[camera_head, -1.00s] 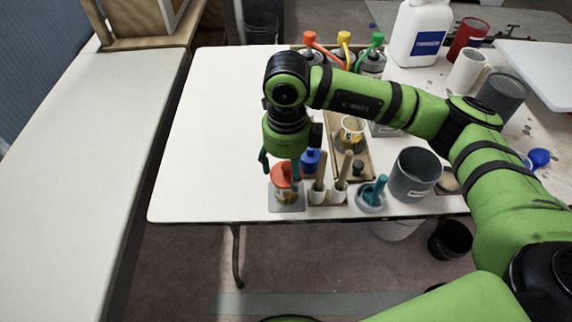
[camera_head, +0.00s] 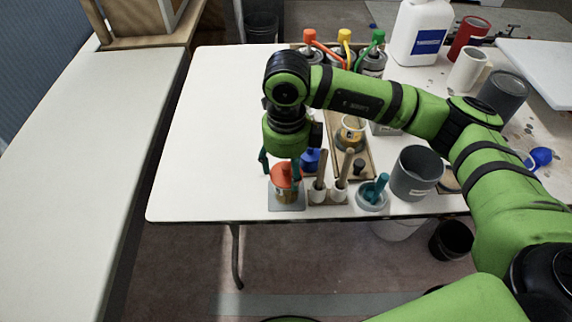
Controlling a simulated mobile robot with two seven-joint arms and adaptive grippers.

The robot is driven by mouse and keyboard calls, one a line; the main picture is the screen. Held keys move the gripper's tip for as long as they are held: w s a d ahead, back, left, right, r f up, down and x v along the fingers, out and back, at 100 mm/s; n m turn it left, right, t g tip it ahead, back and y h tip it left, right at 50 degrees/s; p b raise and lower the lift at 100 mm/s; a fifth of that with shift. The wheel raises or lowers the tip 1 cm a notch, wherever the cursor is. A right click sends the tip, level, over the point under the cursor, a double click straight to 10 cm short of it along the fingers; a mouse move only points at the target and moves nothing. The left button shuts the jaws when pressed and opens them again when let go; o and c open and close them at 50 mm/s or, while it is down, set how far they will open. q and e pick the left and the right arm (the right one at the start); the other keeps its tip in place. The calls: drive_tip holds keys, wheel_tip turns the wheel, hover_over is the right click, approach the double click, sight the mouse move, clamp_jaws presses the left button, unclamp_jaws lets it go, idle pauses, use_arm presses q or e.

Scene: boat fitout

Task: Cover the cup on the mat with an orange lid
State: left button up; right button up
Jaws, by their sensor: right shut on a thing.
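The orange lid (camera_head: 282,175) sits at the top of the cup (camera_head: 287,195), a small brownish cup on the grey mat (camera_head: 298,208) near the table's front edge. My right gripper (camera_head: 280,170) points down over the cup with its teal fingers on either side of the lid, shut on it. The lid looks to be at the cup's rim, but I cannot tell whether it is fully seated. My left gripper is not in view.
A blue-lidded container (camera_head: 310,160) stands just behind. The table's left side (camera_head: 205,130) is clear.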

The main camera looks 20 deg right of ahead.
sight(286, 166)
drive_tip(key=shift+f+b, duration=0.15)
drive_tip(key=shift+b, duration=0.25)
idle(0.5)
drive_tip(key=o, duration=1)
drive_tip(key=shift+c, duration=0.2)
drive_tip(key=shift+o, duration=0.7)
drive_tip(key=shift+r+p, duration=1.4)
drive_tip(key=shift+r, duration=1.1)
drive_tip(key=shift+s, duration=0.1)
